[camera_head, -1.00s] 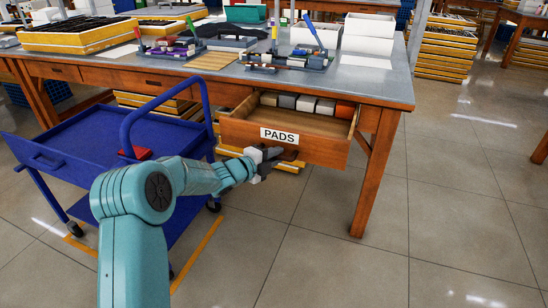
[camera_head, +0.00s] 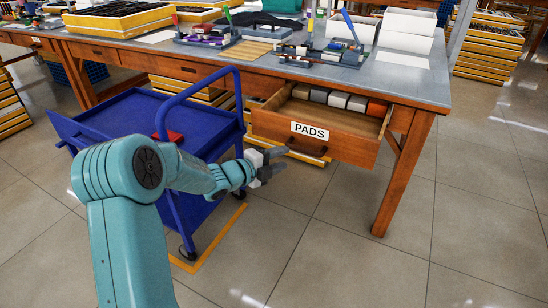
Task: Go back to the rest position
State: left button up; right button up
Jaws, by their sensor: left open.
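My left gripper (camera_head: 275,163) is open and empty, in front of the desk and just below and left of the drawer's PADS label. The wooden drawer (camera_head: 345,146) labelled PADS is pulled out of the desk. Several small blocks (camera_head: 338,99), grey, white and orange, stand in a row at its back. The gripper appears apart from the drawer handle (camera_head: 307,148). My right gripper is not in view.
A blue cart (camera_head: 115,117) with a red object (camera_head: 170,136) on it stands at the left, beside my left arm. The workbench (camera_head: 425,82) holds trays, tools and white boxes (camera_head: 407,30). The tiled floor (camera_head: 350,265) in front and at right is clear.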

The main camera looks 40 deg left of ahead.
pick_arm(q)
jog(key=shift+v, duration=1.15)
